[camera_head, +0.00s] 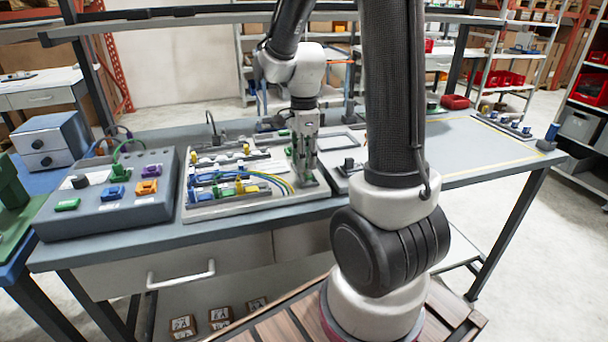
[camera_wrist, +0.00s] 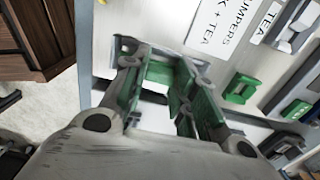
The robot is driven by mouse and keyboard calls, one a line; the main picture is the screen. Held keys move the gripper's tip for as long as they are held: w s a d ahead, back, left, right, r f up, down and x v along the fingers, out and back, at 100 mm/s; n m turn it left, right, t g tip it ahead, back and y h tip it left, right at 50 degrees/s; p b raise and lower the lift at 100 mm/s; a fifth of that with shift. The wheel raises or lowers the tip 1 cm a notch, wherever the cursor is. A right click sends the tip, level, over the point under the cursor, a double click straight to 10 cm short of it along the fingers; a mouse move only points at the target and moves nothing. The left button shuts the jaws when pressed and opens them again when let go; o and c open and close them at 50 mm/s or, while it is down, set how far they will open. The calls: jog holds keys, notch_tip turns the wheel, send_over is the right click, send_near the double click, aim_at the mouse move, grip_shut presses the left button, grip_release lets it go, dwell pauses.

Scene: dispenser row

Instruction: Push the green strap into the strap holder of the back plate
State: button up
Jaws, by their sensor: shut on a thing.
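My gripper (camera_head: 303,176) points down over the right end of a pale board (camera_head: 250,208) that carries several coloured parts; this looks like the back plate. In the wrist view my gripper (camera_wrist: 160,82) has its fingers around a green piece (camera_wrist: 158,70), which looks like the green strap, though green also shows along the fingers. The piece is partly hidden by the fingers. I cannot tell whether it touches the surface below. The strap holder cannot be made out clearly.
A grey box (camera_head: 110,205) with green, blue, orange and purple parts stands at the left. Coloured wires (camera_head: 272,180) loop over the board near my gripper. In the wrist view a green block (camera_wrist: 241,88) sits to the right. The right tabletop (camera_head: 470,145) is mostly clear.

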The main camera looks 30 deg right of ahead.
jog(key=shift+f, duration=0.45)
dwell(0.3)
jog(key=o, duration=1.2)
jog(key=shift+c, duration=0.2)
jog(key=shift+o, duration=0.9)
jog(key=shift+r, duration=3.5)
jog(key=shift+r, duration=0.1)
